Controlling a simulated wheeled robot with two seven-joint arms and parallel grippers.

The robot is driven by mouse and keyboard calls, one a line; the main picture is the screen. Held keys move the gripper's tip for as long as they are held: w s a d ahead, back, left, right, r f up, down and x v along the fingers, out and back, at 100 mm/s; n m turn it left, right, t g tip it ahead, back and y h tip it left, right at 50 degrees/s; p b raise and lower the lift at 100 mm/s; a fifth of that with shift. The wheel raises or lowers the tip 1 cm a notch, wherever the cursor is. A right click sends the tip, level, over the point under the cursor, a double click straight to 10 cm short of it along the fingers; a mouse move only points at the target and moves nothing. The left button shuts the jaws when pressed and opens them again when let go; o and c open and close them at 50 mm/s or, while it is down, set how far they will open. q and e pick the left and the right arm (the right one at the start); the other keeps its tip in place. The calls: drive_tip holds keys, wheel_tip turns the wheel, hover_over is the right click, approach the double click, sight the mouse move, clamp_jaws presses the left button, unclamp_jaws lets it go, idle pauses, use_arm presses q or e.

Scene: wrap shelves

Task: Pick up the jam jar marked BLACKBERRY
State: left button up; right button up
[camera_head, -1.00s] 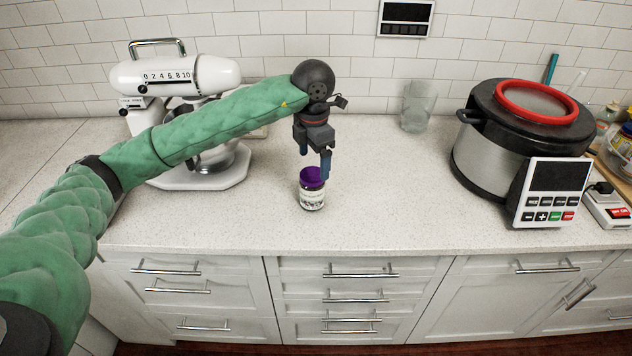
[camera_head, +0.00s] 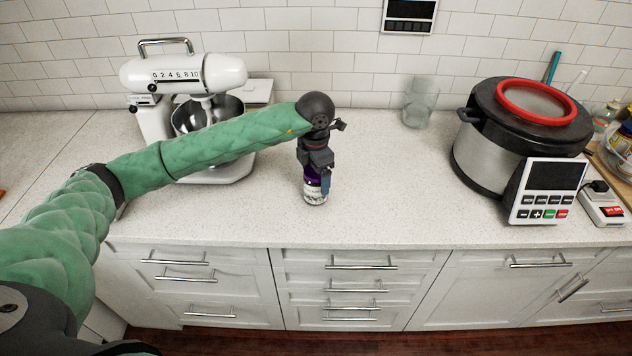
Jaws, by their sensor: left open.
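A small jam jar (camera_head: 314,196) with a purple lid and a pale label stands upright on the counter, near its front edge. The label is too small to read. My left gripper (camera_head: 317,180) points down over the jar from above. Its fingers are open and reach down around the lid, with one blue fingertip in front on the right side of the jar. The gripper hides much of the lid. My right gripper is not in view.
A white stand mixer (camera_head: 180,75) with a metal bowl stands behind my left arm. A clear glass (camera_head: 420,103) stands at the back. A large pressure cooker (camera_head: 505,150) stands on the right. The counter (camera_head: 400,200) between jar and cooker is clear.

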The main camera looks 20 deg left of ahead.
use_arm(q)
drive_tip(key=shift+f, duration=0.1)
drive_tip(key=c, duration=1.2)
drive_tip(key=shift+c, duration=1.3)
